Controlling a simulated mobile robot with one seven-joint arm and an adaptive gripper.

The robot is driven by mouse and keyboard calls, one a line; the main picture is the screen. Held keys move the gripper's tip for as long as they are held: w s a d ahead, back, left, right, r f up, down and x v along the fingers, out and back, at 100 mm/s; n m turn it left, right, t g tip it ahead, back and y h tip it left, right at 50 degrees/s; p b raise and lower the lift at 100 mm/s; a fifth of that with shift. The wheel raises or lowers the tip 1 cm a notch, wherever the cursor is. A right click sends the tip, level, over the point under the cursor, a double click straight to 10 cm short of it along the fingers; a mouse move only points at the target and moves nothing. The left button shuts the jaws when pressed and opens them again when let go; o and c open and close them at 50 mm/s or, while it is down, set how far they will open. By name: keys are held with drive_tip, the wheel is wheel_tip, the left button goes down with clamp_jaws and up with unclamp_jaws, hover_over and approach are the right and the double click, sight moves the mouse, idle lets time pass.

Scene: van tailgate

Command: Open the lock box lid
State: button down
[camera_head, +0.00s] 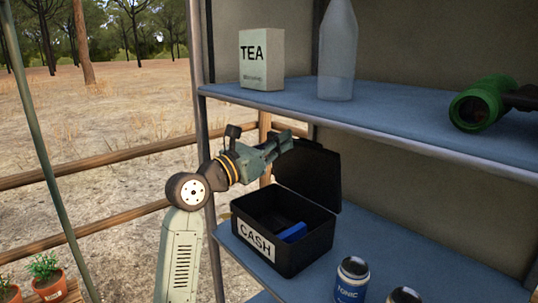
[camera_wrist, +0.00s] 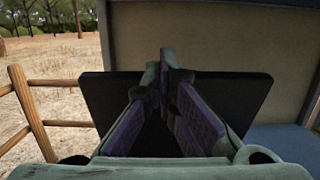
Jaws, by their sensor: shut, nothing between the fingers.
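The black lock box (camera_head: 300,254), labelled CASH, sits on the lower blue shelf in the head view. Its lid (camera_head: 309,172) stands raised at the back, about upright, and the inside shows. A blue item (camera_head: 292,232) lies in the box. My gripper (camera_head: 284,141) is at the upper left edge of the lid, above the box; whether it touches the lid I cannot tell. In the wrist view the gripper fingers (camera_wrist: 165,62) are together at the tips with nothing between them, and the dark lid (camera_wrist: 245,98) spreads behind them.
A metal post (camera_head: 202,60) and wooden fence (camera_head: 100,163) are at the left.

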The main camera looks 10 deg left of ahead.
drive_tip(key=shift+x, duration=2.8)
